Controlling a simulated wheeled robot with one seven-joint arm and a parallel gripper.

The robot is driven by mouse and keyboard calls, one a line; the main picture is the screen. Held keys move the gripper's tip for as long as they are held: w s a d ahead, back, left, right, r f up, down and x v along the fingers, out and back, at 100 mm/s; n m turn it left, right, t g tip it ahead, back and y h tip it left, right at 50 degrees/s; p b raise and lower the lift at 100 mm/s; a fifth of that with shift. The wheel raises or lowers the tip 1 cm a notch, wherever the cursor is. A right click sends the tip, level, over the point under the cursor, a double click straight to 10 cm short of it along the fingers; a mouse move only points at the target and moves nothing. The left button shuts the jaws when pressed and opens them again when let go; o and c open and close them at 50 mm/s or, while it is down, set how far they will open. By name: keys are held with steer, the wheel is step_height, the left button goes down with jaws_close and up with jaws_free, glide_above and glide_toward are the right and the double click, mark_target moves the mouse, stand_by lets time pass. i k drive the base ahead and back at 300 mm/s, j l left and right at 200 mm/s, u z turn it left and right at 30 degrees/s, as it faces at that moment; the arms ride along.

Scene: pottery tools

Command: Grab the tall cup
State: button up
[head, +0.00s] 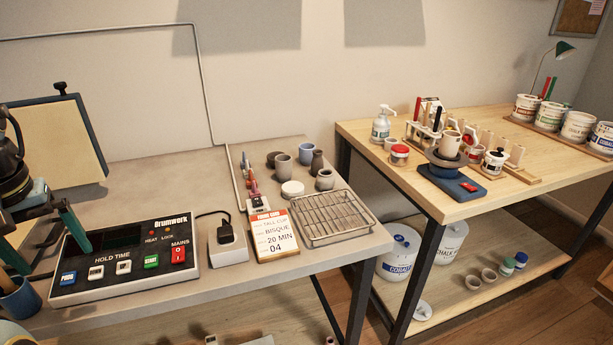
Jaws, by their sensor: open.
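My gripper (55,262) is at the far left, with its two teal fingers spread apart and nothing seen between them. Several small vessels stand at the back right of the grey table: a grey cup (284,167), a blue-grey cup (306,153), a dark narrow-necked vase (317,163) and a short grey cup (325,180). A cream cup (450,144) stands on a dark round plate over a blue base on the wooden table. I cannot tell which vessel is the tall cup.
A control box (125,262) fills the grey table's front left. A wire rack (333,217), a plug block (228,243) and a white round lid (292,189) lie right of it. A blue container (20,298) stands below my gripper. A gap separates the two tables.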

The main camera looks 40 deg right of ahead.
mark_target(284, 169)
steer(key=l+u, duration=0.1)
steer(key=u, duration=0.35)
steer(key=k+l+u, duration=0.1)
steer(key=u, duration=0.35)
steer(key=k+l+u, duration=0.35)
steer(key=k+u, duration=0.35)
steer(key=k+l, duration=0.25)
steer(key=k, duration=0.2)
steer(key=k+l+u, duration=0.15)
steer(key=k, duration=0.3)
steer(key=k+l, duration=0.25)
steer(key=k, duration=0.2)
steer(key=k+l, duration=0.1)
steer(key=l, duration=0.35)
steer(key=l+u, duration=0.05)
